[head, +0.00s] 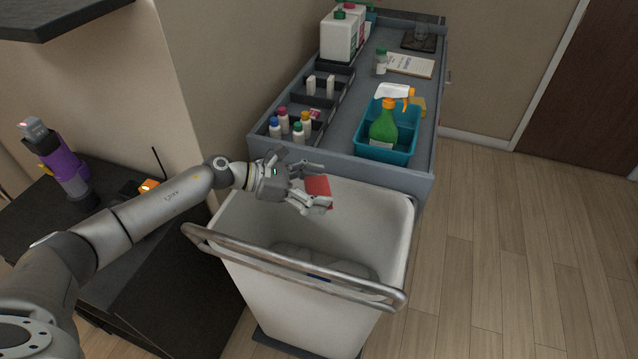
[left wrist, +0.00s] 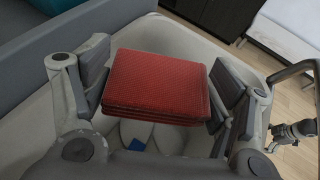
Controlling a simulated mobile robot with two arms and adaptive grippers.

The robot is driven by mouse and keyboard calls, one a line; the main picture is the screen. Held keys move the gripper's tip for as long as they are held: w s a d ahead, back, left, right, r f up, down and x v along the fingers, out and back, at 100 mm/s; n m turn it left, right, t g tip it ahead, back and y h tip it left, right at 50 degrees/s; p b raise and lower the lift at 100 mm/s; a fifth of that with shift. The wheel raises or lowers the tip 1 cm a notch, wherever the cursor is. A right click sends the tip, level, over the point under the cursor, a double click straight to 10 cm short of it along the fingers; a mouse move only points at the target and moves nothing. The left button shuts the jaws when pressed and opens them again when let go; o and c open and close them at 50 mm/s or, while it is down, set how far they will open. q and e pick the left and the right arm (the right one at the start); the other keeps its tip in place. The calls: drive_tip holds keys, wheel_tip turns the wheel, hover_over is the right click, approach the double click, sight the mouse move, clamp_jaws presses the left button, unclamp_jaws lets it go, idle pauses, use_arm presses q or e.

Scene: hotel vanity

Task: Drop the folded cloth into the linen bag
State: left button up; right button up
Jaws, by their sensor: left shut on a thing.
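The folded cloth (head: 318,187) is red and held in my left gripper (head: 312,186), above the opening of the linen bag (head: 395,225). In the left wrist view, the red cloth (left wrist: 158,84) sits flat in several layers between the two fingers of the left gripper (left wrist: 155,95). The linen bag is a white, open-topped bin with a grey metal handle bar (head: 290,268). Inside it lie pale bundled items (head: 315,262) and a small blue patch (left wrist: 136,145).
A grey cart (head: 345,172) behind the bag carries a teal caddy (head: 400,150) with a green spray bottle (head: 384,125), small bottles and white jugs (head: 339,38). A dark table (head: 170,290) stands at the left. The wooden floor (head: 520,230) at the right is clear.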

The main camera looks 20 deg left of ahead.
use_arm(q)
drive_tip(key=f, duration=0.1)
drive_tip(key=f+b, duration=0.1)
drive_tip(key=shift+w+d+f, duration=0.1)
drive_tip(key=shift+d+f, duration=0.15)
drive_tip(key=shift+f, duration=0.1)
drive_tip(key=o, duration=0.9)
drive_tip(key=shift+a, duration=0.2)
drive_tip(key=shift+s+a+r, duration=0.2)
drive_tip(key=shift+a, duration=0.1)
drive_tip(key=v, duration=1.1)
use_arm(e)
drive_tip(key=shift+w+d+f, duration=0.2)
drive_tip(key=shift+d+f, duration=0.15)
drive_tip(key=shift+d, duration=0.1)
drive_tip(key=shift+w+d+f, duration=0.15)
drive_tip(key=shift+d+f, duration=0.2)
drive_tip(key=shift+d, duration=0.1)
use_arm(q)
drive_tip(key=shift+r, duration=0.2)
use_arm(e)
drive_tip(key=shift+r, duration=0.1)
